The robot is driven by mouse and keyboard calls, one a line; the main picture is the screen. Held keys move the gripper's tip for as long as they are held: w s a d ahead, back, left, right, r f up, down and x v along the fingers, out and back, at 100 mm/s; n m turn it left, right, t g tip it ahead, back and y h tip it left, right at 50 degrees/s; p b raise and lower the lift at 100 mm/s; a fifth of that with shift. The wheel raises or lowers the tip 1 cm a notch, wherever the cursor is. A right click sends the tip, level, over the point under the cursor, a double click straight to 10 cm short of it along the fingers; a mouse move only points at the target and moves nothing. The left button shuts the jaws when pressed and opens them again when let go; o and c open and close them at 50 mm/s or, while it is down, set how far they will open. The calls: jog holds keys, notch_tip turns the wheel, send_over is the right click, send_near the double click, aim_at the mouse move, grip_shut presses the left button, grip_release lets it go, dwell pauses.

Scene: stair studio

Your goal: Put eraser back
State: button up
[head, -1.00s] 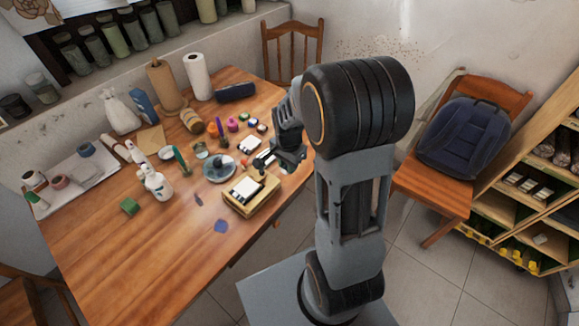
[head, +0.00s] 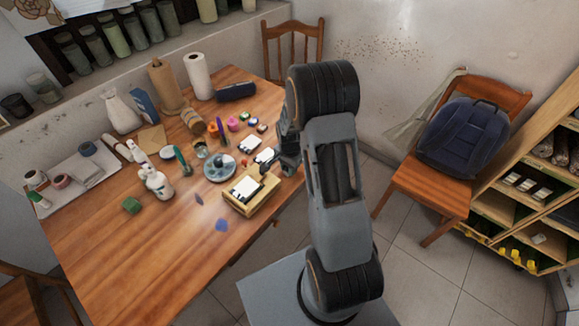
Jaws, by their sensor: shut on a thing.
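My gripper (head: 272,163) is low over the right part of the table, just behind and right of a yellow-tan box (head: 251,200). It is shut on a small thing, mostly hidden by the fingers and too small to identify. A white, dark-edged flat piece (head: 246,187) lies on top of the box. Another white piece (head: 265,155) lies on the table close behind the gripper. I cannot tell which small piece is the eraser.
A round grey dish (head: 219,169), a white bottle (head: 158,183) and a green block (head: 131,205) stand left of the box. Paper rolls (head: 198,75) stand at the back. The wooden table's (head: 150,255) front is mostly clear. A chair holds a dark backpack (head: 463,140).

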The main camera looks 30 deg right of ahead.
jog(key=shift+f, duration=0.2)
jog(key=o, duration=0.8)
jog(key=shift+o, duration=0.2)
notch_tip(320, 180, up, 12)
jog(key=s+a+r+n+t, duration=0.1)
jog(key=s+a+r+n, duration=0.3)
jog(key=s+r+n, duration=0.2)
jog(key=s+a+r+n+t, duration=0.2)
jog(key=s+a+r+n, duration=0.3)
jog(key=s, duration=0.5)
jog(key=shift+a+r+n+t, duration=0.3)
jog(key=shift+r+n, duration=0.15)
jog(key=shift+n, duration=0.65)
jog(key=shift+r, duration=0.1)
